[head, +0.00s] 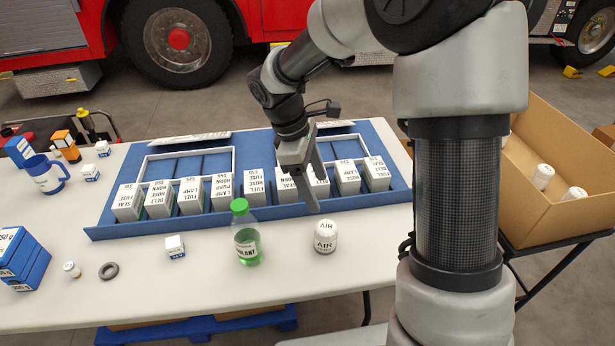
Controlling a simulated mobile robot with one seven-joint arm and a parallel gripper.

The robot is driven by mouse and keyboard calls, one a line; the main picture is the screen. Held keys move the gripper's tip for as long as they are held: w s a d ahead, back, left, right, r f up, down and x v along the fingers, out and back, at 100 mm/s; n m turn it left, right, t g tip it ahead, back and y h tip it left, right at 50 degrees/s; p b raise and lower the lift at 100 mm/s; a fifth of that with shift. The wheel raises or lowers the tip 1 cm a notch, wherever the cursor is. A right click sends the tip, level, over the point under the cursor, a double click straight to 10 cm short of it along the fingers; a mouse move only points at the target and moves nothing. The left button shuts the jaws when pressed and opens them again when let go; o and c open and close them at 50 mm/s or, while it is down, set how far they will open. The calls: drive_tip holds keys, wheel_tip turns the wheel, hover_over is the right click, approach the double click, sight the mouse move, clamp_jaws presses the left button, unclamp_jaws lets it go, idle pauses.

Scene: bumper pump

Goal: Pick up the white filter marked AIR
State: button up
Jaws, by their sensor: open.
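The white filter marked AIR (325,238) is a short round can. It stands upright on the white table near the front, right of the green-capped bottle. Its label shows on the top and side. My gripper (312,197) is open and points down above the front of the blue rack. It is behind and a little left of the filter in the picture, apart from it, with nothing seen between the fingers. The gripper partly hides the boxes behind it.
The green-capped bottle (246,233) stands close left of the filter. A blue rack (95,232) with several white boxes lies behind. A small white box (175,247) and a dark ring (109,271) lie left. A cardboard box (563,135) stands at right.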

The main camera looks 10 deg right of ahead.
sight(326, 225)
drive_tip(key=shift+n, duration=0.4)
drive_tip(key=b+x, duration=0.1)
drive_tip(key=x, duration=0.3)
drive_tip(key=a+x, duration=0.1)
drive_tip(key=x, duration=0.4)
drive_tip(key=b+x, duration=0.1)
drive_tip(key=x, duration=0.4)
drive_tip(key=shift+w+a+f+b, duration=0.1)
drive_tip(key=shift+w+f+b, duration=0.2)
drive_tip(key=shift+w+f, duration=0.1)
drive_tip(key=shift+s+b+x, duration=0.1)
drive_tip(key=shift+b+x, duration=0.25)
drive_tip(key=shift+x, duration=1)
drive_tip(key=shift+s+b+x, duration=0.15)
drive_tip(key=shift+b+x, duration=0.2)
drive_tip(key=shift+x, duration=1)
drive_tip(key=shift+a, duration=0.2)
drive_tip(key=c, duration=1.4)
